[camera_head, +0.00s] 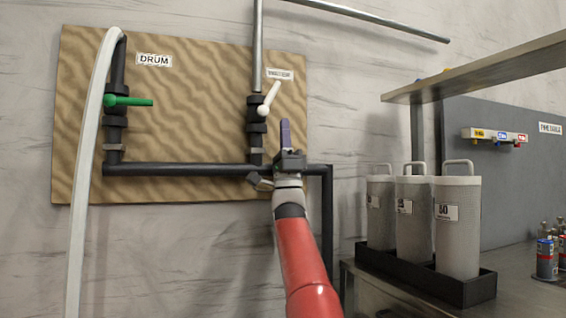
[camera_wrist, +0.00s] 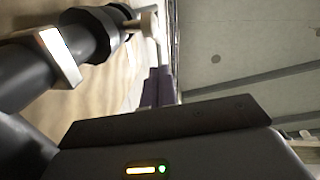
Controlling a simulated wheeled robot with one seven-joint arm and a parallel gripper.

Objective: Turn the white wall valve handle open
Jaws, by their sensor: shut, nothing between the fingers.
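The white valve handle (camera_head: 270,97) sits on the right-hand vertical pipe of the wooden wall board. It slants up and to the right from its dark valve body (camera_head: 256,112). My gripper (camera_head: 285,122) points up, just below and right of the handle; its purple fingers are together with nothing between them. In the wrist view the white handle (camera_wrist: 148,24) shows at the top, near the purple fingertips (camera_wrist: 156,75). Whether the fingers touch the handle cannot be told.
A green handle (camera_head: 130,102) lies level on the left pipe under the DRUM label. A white hose (camera_head: 88,170) hangs at the left. A black horizontal pipe (camera_head: 180,169) runs below the valves. Grey canisters (camera_head: 457,225) stand in a black tray at right, beneath a shelf (camera_head: 480,68).

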